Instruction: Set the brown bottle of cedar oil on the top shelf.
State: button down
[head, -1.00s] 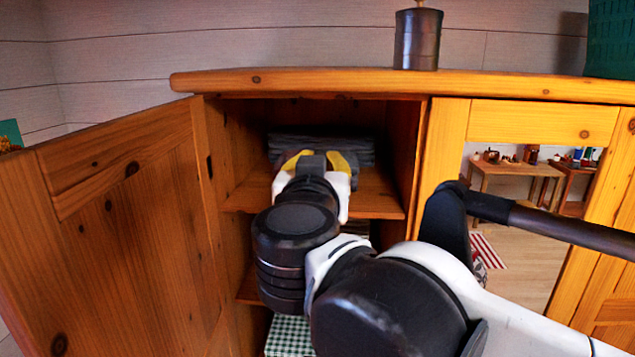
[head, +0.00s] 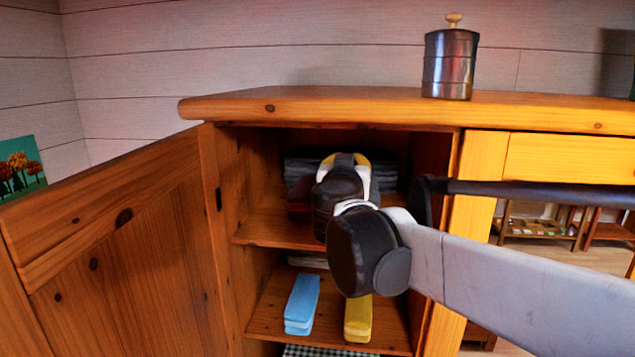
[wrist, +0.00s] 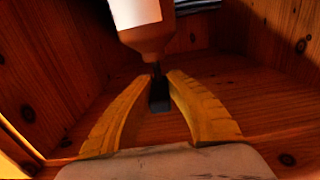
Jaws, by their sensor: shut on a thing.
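In the wrist view, the brown bottle (wrist: 145,38) with a white label shows at the top, its upper end cut off by the frame. My gripper (wrist: 160,80) has its yellow fingers closed around the bottle's narrow neck, with the dark cap (wrist: 159,95) between them. In the head view, my gripper (head: 345,160) is inside the open cabinet's upper compartment, above the top shelf (head: 265,232). My wrist hides most of the fingers and bottle there. I cannot tell whether the bottle's base touches the shelf.
Dark folded cloth (head: 300,168) lies at the back of the compartment. A blue case (head: 301,300) and a yellow case (head: 358,318) lie on the shelf below. The open door (head: 115,250) stands at left. A metal canister (head: 449,65) stands on the cabinet top (head: 330,105).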

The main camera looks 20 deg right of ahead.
jog(key=x, duration=0.3)
jog(key=shift+w+d+r, duration=0.1)
jog(key=shift+w+d, duration=0.05)
jog(key=shift+w, duration=0.05)
notch_tip(320, 180, down, 3)
jog(key=shift+w+p, duration=0.1)
jog(key=shift+p, duration=0.35)
jog(key=shift+s+f, duration=0.25)
jog(key=shift+f, duration=0.3)
notch_tip(320, 180, down, 2)
jog(key=shift+f+p, duration=0.2)
jog(key=shift+p, duration=0.1)
jog(key=shift+w+f, duration=0.2)
jog(key=shift+f, duration=0.2)
